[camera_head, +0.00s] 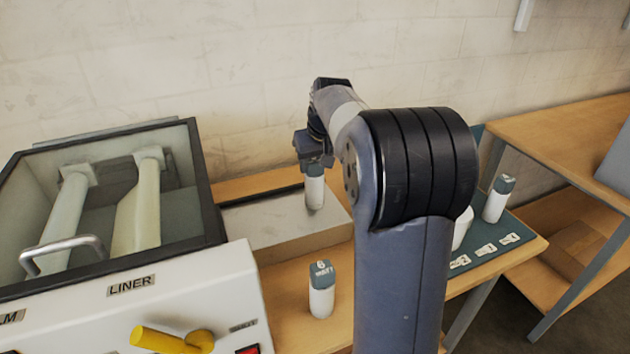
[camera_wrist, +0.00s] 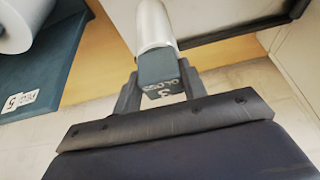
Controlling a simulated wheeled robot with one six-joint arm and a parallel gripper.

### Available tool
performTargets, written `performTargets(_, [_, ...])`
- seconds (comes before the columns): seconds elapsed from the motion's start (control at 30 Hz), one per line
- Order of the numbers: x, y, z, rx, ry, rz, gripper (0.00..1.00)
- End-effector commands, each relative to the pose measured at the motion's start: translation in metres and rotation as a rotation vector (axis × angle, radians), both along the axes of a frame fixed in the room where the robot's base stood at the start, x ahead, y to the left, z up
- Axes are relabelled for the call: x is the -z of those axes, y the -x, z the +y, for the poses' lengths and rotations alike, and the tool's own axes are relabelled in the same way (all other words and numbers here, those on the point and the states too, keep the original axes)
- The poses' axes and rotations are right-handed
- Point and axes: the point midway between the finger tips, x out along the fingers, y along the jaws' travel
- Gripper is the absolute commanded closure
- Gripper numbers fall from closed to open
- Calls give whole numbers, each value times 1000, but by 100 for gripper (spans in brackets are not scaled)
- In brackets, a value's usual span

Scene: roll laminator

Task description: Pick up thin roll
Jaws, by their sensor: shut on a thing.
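A slim white roll with a dark grey-blue cap (camera_head: 315,190) is in my gripper (camera_head: 315,160), which is shut on its capped end. The roll is upright and appears over the pale metal plate; I cannot tell whether its lower end touches anything. In the wrist view, the fingers of my gripper (camera_wrist: 160,88) are on both sides of the cap of the roll (camera_wrist: 157,62), which is marked "3 GLOSS". Another capped roll marked "6 MATT" (camera_head: 321,298) stands on the wooden bench in front of the plate.
The laminator (camera_head: 130,285), with a clear lid, a yellow handle (camera_head: 172,340) and a "LINER" label, is at left. The metal plate (camera_head: 270,225) lies beside it. At right, a dark mat (camera_head: 515,228) holds number labels and another roll (camera_head: 497,200). My arm hides part of the bench.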

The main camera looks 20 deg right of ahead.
Motion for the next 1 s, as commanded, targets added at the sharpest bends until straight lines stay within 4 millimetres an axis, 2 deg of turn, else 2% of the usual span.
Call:
performTargets(0.03, [0, 0, 0, 0, 0, 1, 69])
performTargets(0.4, [1, 0, 0, 0, 0, 2, 99])
performTargets(0.67, [-2, 0, 0, 0, 0, 1, 99])
performTargets(0.77, [-14, 0, 0, 0, 1, -2, 99])
performTargets(1.0, [-63, -1, 0, -1, 1, -2, 99])
